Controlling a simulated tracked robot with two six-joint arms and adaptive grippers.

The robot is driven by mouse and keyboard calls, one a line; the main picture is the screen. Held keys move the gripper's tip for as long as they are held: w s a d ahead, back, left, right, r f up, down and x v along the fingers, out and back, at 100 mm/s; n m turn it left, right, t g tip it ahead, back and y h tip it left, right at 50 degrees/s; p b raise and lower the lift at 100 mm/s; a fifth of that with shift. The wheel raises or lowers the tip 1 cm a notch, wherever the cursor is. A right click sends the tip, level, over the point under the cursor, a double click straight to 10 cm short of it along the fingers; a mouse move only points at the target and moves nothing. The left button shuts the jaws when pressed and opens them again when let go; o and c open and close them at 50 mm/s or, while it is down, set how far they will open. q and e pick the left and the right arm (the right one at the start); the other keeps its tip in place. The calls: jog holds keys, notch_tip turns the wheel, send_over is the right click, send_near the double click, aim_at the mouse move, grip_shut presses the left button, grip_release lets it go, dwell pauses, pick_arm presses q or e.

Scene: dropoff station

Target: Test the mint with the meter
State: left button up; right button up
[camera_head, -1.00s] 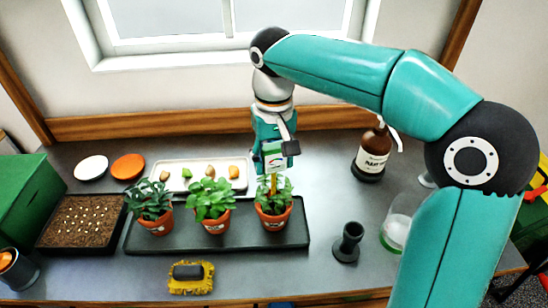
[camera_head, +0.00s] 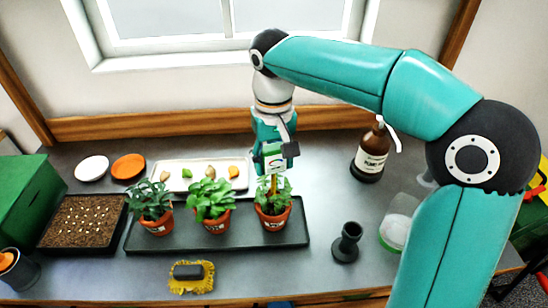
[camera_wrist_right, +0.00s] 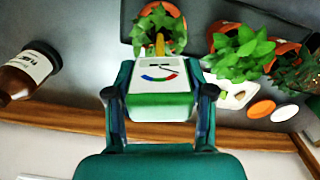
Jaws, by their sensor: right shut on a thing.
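My right gripper (camera_head: 275,150) is shut on the meter (camera_head: 273,162), which has a green and white head and a yellow probe pointing down. In the right wrist view the gripper (camera_wrist_right: 158,93) grips the meter head (camera_wrist_right: 160,80) by its sides, and its dial shows coloured bands. The probe reaches into the leaves of the right potted plant (camera_head: 273,208); whether its tip is in the soil is hidden. A middle potted plant (camera_head: 211,200) and a left potted plant (camera_head: 151,200) stand beside it. I cannot read the pot labels to tell which is mint. My left gripper is out of view.
The pots stand on a dark tray (camera_head: 265,240). A seed tray (camera_head: 82,222), a pale tray (camera_head: 162,167), and white and orange discs lie left and behind. A brown bottle (camera_head: 371,155), a black stand (camera_head: 347,243) and a clear cup (camera_head: 394,232) stand right.

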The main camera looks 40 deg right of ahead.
aim_at(273, 173)
jog(key=shift+f, duration=0.3)
jog(key=shift+f+b, duration=0.3)
jog(key=shift+b, duration=0.05)
jog(key=shift+f, duration=0.2)
dwell(0.6)
jog(key=shift+f+b, duration=0.35)
jog(key=shift+f, duration=0.1)
jog(key=shift+f, duration=0.1)
dwell(0.4)
jog(key=shift+f+b, duration=0.35)
jog(key=shift+f, duration=0.1)
jog(key=shift+f, duration=0.15)
dwell(0.4)
jog(key=shift+f+b, duration=0.35)
jog(key=shift+f, duration=0.1)
jog(key=shift+f, duration=0.2)
dwell(0.4)
